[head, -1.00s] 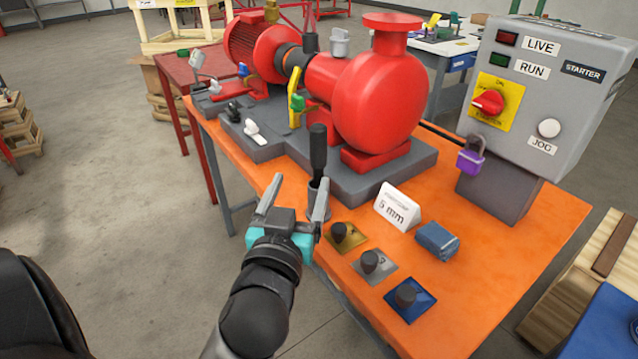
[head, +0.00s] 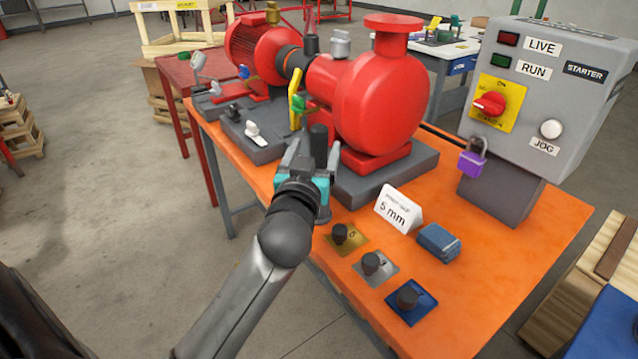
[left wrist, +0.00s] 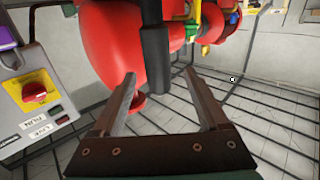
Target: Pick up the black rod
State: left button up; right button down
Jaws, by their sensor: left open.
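The black rod (head: 318,140) stands upright at the front edge of the pump's grey base, on the orange table (head: 490,260). Its lower part is hidden behind my left gripper. My left gripper (head: 312,155) is open and empty, right in front of the rod, with its fingers pointing toward it. In the left wrist view the rod (left wrist: 155,55) shows between the two open fingers (left wrist: 160,74), seemingly at or just beyond their tips. I cannot tell if it touches them. My right gripper is not in view.
The red pump (head: 378,105) stands close behind the rod. To the right are a "5 mm" card (head: 398,208), a blue block (head: 438,243) and gold, silver and blue plates (head: 412,303) with black knobs. A grey starter box (head: 545,95) with a purple padlock (head: 472,163) stands further right.

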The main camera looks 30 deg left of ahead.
aim_at(318, 144)
pick_arm(q)
jog(key=shift+x, duration=1.85)
jog(key=shift+d+r, duration=0.1)
jog(key=shift+d, duration=0.05)
grip_shut()
jog(key=shift+r, duration=0.1)
